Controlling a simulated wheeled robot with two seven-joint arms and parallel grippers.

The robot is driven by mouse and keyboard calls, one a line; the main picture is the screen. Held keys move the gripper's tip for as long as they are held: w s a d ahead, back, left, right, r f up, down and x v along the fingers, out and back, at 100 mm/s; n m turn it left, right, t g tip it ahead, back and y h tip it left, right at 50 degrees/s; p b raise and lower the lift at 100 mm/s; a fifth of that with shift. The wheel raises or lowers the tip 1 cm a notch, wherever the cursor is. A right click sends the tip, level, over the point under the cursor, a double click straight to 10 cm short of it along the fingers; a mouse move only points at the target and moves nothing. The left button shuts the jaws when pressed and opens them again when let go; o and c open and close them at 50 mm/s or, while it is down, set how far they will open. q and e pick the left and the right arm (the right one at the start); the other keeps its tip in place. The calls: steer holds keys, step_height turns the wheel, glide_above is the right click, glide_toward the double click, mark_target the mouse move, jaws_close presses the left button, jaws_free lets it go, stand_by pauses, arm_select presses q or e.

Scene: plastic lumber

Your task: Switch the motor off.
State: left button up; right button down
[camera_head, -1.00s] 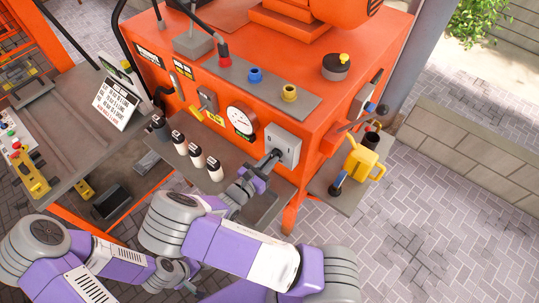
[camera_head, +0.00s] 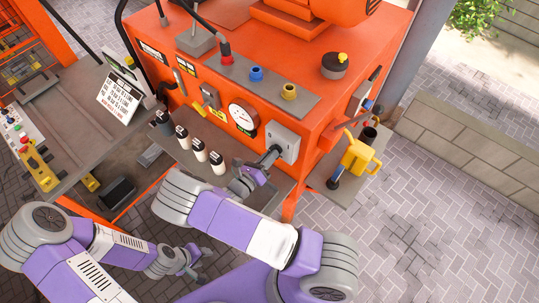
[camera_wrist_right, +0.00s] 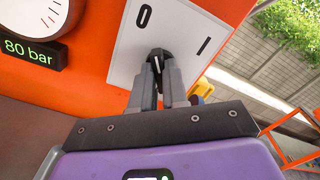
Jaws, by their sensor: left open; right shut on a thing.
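The motor's rotary switch is a black knob (camera_wrist_right: 157,58) with a white line, on a pale plate (camera_wrist_right: 186,30) marked "0" and "I". In the wrist view the knob stands close to upright, its top end toward the "0" side. My right gripper (camera_wrist_right: 155,88) is shut on the knob, with one finger on each side. In the head view the switch plate (camera_head: 283,142) is on the orange machine's front, and my right gripper (camera_head: 268,160) reaches it from below. My left gripper (camera_head: 196,262) is open and empty, low over the paving, away from the machine.
A pressure gauge (camera_head: 242,116) sits left of the switch plate, with an "80 bar" display (camera_wrist_right: 30,50) below it. A yellow can (camera_head: 358,153) stands on a side shelf at right.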

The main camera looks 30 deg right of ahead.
stand_by(0.4)
steer(key=c, duration=1.1)
jaws_free()
steer(key=shift+c, duration=0.2)
steer(key=shift+a, duration=0.1)
steer(key=b+v, duration=0.1)
steer(key=v, duration=0.6)
steer(key=shift+a, duration=0.15)
steer(key=shift+s, duration=0.1)
